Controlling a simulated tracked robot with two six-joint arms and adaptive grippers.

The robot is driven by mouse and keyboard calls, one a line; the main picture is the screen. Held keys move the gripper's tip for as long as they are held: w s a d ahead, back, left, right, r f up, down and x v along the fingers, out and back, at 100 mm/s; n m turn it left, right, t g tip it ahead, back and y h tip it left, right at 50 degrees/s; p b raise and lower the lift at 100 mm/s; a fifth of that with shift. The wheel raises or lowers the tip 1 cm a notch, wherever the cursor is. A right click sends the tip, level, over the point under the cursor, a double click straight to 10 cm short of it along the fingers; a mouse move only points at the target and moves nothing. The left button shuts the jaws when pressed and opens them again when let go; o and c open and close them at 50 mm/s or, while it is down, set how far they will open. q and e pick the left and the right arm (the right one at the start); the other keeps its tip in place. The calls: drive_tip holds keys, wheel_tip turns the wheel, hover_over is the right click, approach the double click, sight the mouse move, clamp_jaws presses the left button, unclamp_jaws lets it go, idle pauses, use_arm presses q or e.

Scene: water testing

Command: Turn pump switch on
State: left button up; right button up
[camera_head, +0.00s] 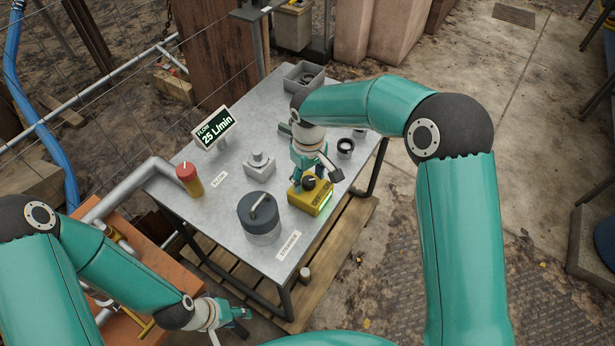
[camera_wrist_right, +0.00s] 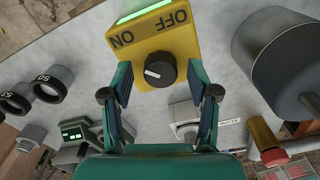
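The pump switch is a yellow box (camera_head: 322,204) with a black knob (camera_head: 309,183) at the table's near right edge. In the right wrist view the yellow box (camera_wrist_right: 190,45) carries the words ON and OFF and a lit green strip. The knob (camera_wrist_right: 160,66) has a white mark on its left side, the side of ON. My right gripper (camera_wrist_right: 160,84) is open, one finger on each side of the knob, with gaps visible. It also shows above the box in the head view (camera_head: 319,170). My left gripper (camera_head: 238,321) is open and empty at the lower left, beyond the table.
On the metal table (camera_head: 215,232) stand a flow display (camera_head: 215,129) reading 25 L/min, a red-topped yellow valve (camera_head: 189,180), a dark-lidded strainer (camera_head: 259,220), a grey block (camera_head: 258,165) and a grey tray (camera_head: 305,77).

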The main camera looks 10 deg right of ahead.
sight(308, 180)
wheel_tip(308, 180, up, 12)
idle(0.6)
drive_tip(key=shift+f, duration=0.15)
idle(0.4)
